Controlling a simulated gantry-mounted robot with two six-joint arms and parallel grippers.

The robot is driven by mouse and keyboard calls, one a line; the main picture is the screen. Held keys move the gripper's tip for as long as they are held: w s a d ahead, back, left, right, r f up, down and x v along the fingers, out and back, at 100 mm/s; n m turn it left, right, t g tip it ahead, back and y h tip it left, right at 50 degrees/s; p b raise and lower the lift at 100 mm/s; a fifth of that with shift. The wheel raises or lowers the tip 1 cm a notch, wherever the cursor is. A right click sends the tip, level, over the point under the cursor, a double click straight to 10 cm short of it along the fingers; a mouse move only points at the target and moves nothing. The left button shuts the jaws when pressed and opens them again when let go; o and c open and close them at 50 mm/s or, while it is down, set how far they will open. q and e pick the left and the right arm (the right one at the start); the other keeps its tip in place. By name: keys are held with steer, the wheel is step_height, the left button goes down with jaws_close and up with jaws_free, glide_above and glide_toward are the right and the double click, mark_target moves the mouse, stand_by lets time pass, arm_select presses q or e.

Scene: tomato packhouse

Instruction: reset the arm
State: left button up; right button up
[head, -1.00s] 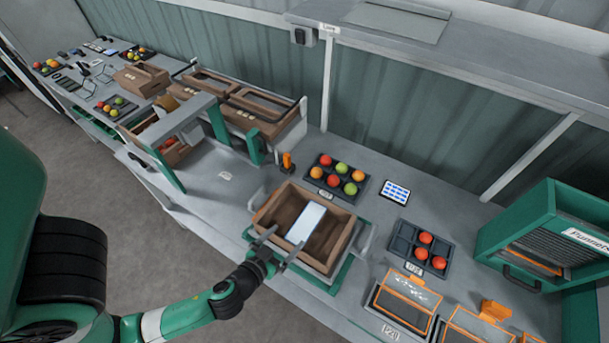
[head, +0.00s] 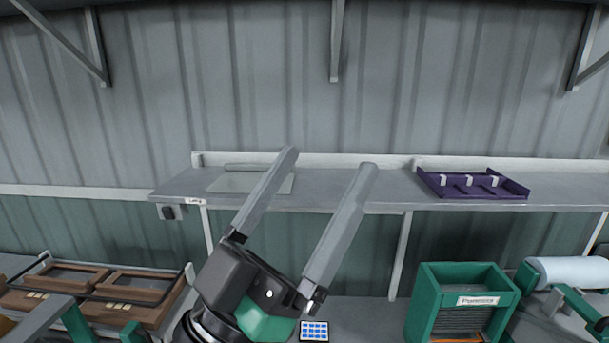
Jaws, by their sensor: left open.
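My left gripper (head: 327,190) is raised in the middle of the head view, close to the camera. Its two long grey fingers point up and stand well apart, with nothing between them. Behind the fingers, the picture shows a grey shelf and the corrugated wall. My right gripper is not in the picture.
The grey wall shelf (head: 390,190) carries a flat pale panel (head: 225,182) and a purple tray (head: 472,184). Below are brown crates (head: 140,310) at left, a small blue-screened device (head: 314,331), a green punnet dispenser (head: 425,305) and a pale roll (head: 570,271) at right.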

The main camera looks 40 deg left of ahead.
arm_select(q)
step_height(320, 180, up, 21)
steer(key=s+d+m+h+p, duration=0.1)
steer(key=s+h+p, duration=0.1)
steer(key=p, duration=1.6)
steer(key=shift+t, duration=0.4)
